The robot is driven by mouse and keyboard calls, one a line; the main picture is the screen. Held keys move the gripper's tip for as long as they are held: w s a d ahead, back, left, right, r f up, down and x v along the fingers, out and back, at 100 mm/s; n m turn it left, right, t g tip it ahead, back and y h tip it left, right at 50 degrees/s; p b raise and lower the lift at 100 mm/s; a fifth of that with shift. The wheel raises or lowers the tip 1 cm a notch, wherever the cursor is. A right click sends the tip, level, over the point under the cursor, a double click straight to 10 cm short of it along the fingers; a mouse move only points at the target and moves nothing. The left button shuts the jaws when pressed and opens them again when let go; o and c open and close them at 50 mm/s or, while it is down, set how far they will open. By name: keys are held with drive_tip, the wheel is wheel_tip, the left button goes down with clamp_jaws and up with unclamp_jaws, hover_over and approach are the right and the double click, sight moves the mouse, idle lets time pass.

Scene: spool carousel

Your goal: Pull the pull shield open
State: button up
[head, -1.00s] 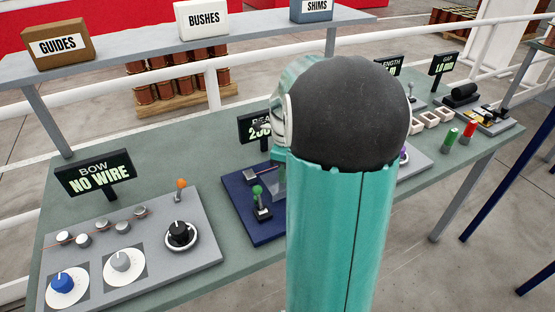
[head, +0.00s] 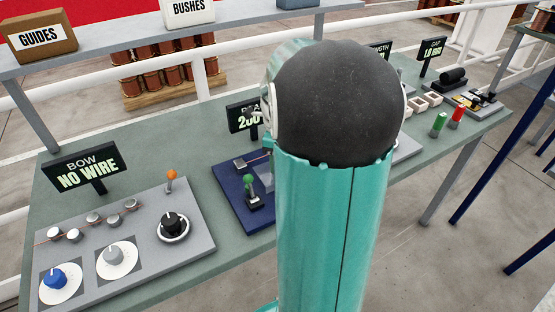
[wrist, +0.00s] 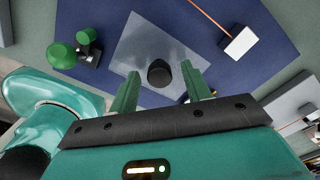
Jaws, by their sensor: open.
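The pull shield is a clear, pale panel (wrist: 140,48) over the dark blue plate in the wrist view. A round black knob (wrist: 159,73) stands out from it. My gripper (wrist: 160,70) is open, with one green finger on each side of the knob. Gaps show between the fingers and the knob, and I cannot tell the depth between them. In the head view my arm hides the gripper, the knob and most of the shield; only a pale edge of the shield (head: 267,176) shows beside the arm.
On the blue plate (head: 228,205) stand a green-topped lever (head: 250,186) and a small white block (wrist: 240,42). A grey panel with dials (head: 135,262) lies to the left. Signs stand along the bench, including BOW NO WIRE (head: 86,170). A shelf with labelled boxes runs above.

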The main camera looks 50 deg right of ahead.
wheel_tip(320, 180, up, 13)
drive_tip(key=shift+f, duration=0.15)
drive_tip(key=shift+a, duration=0.1)
idle(0.5)
drive_tip(key=s+a+f+n+t, duration=0.1)
drive_tip(key=s+a+n, duration=0.3)
drive_tip(key=a+n, duration=1)
drive_tip(key=s+a+n+t, duration=0.4)
drive_tip(key=a+n, duration=1)
drive_tip(key=n, duration=0.2)
drive_tip(key=shift+s+a+f+t, duration=0.25)
drive_tip(key=shift+s+f+t, duration=0.05)
drive_tip(key=shift+s+f, duration=0.05)
